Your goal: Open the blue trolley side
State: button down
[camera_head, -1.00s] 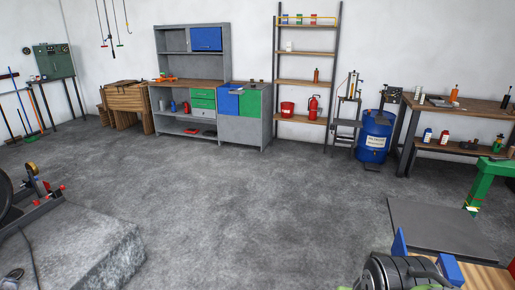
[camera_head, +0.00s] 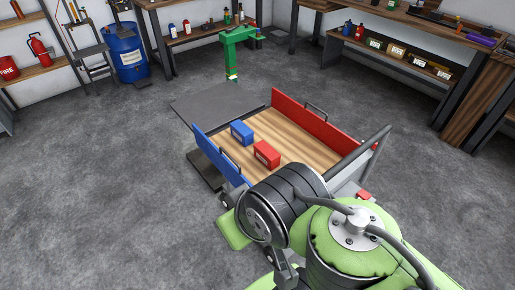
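The trolley (camera_head: 309,155) has a wooden plank bed and stands in the middle of the camera_head view. Its blue side (camera_head: 215,155) is upright along the left edge of the bed, with a dark handle near its close end. Its red side (camera_head: 312,121) is upright along the far right edge and also has a handle. A blue box (camera_head: 242,133) and a red box (camera_head: 266,154) sit on the bed. My green and black arm fills the bottom of the view and covers the near part of the trolley. My gripper is not visible.
A flat grey plate (camera_head: 210,98) lies beyond the trolley's far end, near a green stand (camera_head: 232,55). A dark low plate (camera_head: 205,172) is left of the blue side. The floor to the left is clear. A blue barrel (camera_head: 127,52) and shelves stand behind.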

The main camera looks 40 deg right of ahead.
aim_at(234, 175)
jog(key=z, duration=0.65)
jog(key=i+j, duration=1)
jog(key=j, duration=0.1)
